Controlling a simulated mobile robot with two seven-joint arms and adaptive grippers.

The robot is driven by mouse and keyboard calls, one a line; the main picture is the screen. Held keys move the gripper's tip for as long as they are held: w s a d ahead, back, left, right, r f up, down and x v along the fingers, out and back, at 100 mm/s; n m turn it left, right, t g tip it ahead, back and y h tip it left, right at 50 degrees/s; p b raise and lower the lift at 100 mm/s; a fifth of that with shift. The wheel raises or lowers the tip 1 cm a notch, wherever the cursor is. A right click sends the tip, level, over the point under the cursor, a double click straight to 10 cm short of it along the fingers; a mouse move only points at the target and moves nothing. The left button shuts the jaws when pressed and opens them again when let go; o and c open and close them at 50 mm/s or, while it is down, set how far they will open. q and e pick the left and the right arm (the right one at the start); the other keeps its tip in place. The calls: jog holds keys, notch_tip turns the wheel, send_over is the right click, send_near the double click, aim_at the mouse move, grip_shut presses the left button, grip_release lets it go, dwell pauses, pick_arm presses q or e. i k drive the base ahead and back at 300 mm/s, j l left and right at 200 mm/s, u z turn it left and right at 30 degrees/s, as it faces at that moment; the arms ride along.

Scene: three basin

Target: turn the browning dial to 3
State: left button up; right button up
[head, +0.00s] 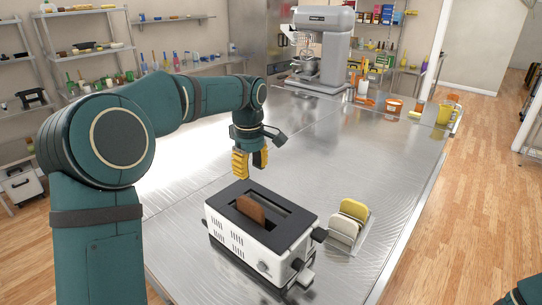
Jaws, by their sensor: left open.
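A white toaster with a black top (224,230) stands on the metal table in the middle of the head view. One brown slice of bread (250,209) sticks up out of its slot. A small round dial (263,267) is on the toaster's near face, toward the right end; its markings are too small to read. Dark knobs or levers (320,235) show at the toaster's right end. My left gripper (251,164) has yellow fingers, points down and is open and empty. It is above and behind the toaster, apart from it. My right gripper is out of view.
A rack with pale and yellow slices (349,218) stands right of the toaster. A grey stand mixer (325,50) is at the back. Orange containers (393,106) and a yellow mug (446,113) stand at the far right. The table's middle is clear.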

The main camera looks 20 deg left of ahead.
aim_at(298, 265)
jog(key=k, duration=1)
